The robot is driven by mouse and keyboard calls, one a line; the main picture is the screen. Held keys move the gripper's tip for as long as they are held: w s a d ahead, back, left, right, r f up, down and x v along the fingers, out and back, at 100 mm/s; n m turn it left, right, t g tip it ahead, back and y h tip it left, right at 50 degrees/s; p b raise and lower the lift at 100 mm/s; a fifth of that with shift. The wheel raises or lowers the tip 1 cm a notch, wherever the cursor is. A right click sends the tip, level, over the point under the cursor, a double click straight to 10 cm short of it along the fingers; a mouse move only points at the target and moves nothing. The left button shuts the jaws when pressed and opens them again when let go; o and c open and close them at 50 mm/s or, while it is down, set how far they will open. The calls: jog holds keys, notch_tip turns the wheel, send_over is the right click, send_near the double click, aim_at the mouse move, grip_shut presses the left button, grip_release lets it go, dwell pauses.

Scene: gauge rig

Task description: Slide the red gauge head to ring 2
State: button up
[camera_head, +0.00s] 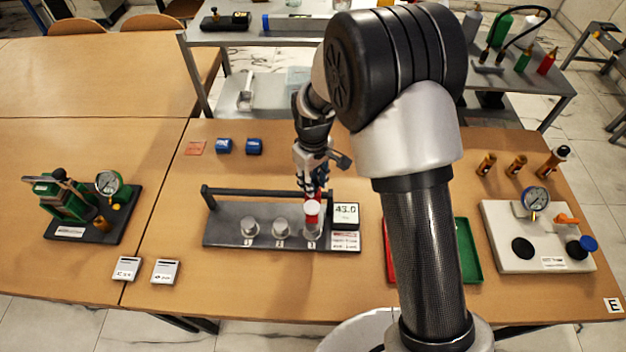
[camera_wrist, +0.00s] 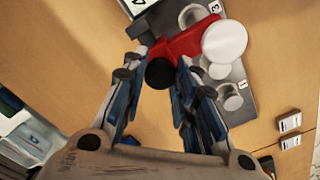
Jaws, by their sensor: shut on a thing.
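The red gauge head (camera_head: 312,219) sits at the right end of the grey gauge rig (camera_head: 226,222), in line with ring 3 (camera_head: 311,234). Ring 2 (camera_head: 281,229) is to its left, and ring 1 (camera_head: 249,228) is further left. In the wrist view the red gauge head (camera_wrist: 190,44) has a pale round face, which covers part of the ring row. My gripper (camera_head: 315,188) is just behind the head. In the wrist view my gripper (camera_wrist: 157,75) has its fingers on either side of the head's dark round end, shut on the head.
A small display (camera_head: 345,214) stands right of the head. A dark rail (camera_head: 250,195) runs along the rig's back. Red and green trays (camera_head: 468,250) lie to the right, partly hidden by my arm.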

grip_shut()
jog(key=a+p, duration=0.1)
jog(key=a, duration=0.8)
jog(key=shift+w, duration=0.15)
jog(key=o, duration=0.9)
grip_release()
